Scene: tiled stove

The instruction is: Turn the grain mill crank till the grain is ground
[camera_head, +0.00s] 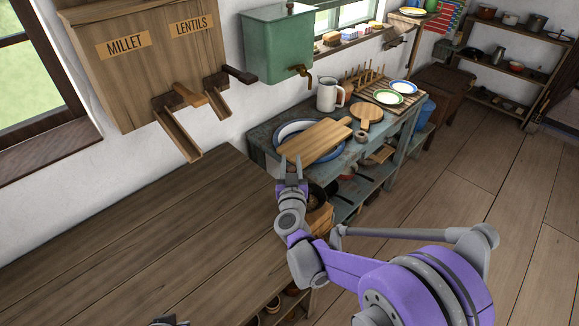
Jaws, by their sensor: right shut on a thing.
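No grain mill or crank can be made out in this view. My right gripper (291,160) points away from me at the near left corner of a wooden board (318,138). Its fingers look shut on the board's edge, though the exact contact is small. The board lies across a blue-rimmed basin (288,128). A grey piece, seemingly of my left gripper (170,321), just shows at the bottom edge; its fingers cannot be made out.
A bare plank table (150,235) fills the lower left. The blue-grey bench (262,137) behind holds a white mug (327,97), a round paddle board (369,115) and plates on a rack. A green water tank (275,47) hangs above. Open floor (465,180) lies right.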

